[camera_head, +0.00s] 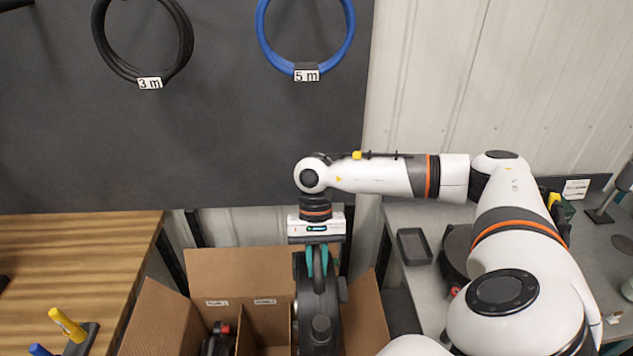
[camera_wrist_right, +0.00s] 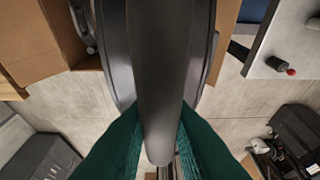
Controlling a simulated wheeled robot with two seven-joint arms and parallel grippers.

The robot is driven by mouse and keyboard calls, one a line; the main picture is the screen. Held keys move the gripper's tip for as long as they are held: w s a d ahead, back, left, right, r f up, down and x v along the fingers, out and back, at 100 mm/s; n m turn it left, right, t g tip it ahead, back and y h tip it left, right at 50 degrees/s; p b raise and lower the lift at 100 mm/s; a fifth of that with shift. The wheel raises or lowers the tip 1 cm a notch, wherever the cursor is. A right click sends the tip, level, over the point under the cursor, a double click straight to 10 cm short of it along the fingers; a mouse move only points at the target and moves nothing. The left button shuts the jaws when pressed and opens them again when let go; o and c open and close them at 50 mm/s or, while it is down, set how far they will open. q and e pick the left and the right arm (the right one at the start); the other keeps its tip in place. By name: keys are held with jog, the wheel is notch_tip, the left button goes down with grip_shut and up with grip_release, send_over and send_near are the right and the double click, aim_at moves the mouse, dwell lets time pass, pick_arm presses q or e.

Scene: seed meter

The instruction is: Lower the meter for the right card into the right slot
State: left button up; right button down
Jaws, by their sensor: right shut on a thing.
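My right gripper (camera_head: 318,262) points down and is shut on a dark grey seed meter (camera_head: 318,310), a round upright body with a knob on its face. In the right wrist view the green fingertips (camera_wrist_right: 160,140) press on both sides of the meter's grey rim (camera_wrist_right: 160,60). The meter hangs over the right part of an open cardboard box (camera_head: 215,270); its lower end is cut off by the frame, so its depth in the slot cannot be told. Two small labels (camera_head: 265,302) mark the back wall; another may be hidden behind the meter. My left gripper is not in view.
A dark part with a red knob (camera_head: 221,338) sits in the box's left slot. A wooden bench (camera_head: 75,250) stands at left with yellow and blue handled tools (camera_head: 66,324). A grey table with a small black tray (camera_head: 414,246) is at right. Cable coils hang behind.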

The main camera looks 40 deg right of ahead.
jog(key=shift+w+d+f, duration=0.2)
jog(key=shift+w+f, duration=0.05)
jog(key=shift+f, duration=0.65)
notch_tip(320, 180, down, 25)
jog(key=b, duration=1.2)
jog(key=shift+s+a+f, duration=0.1)
jog(key=shift+f, duration=0.1)
notch_tip(320, 180, down, 18)
jog(key=b, duration=1.8)
jog(key=shift+f+b, duration=0.65)
jog(key=shift+b, duration=0.15)
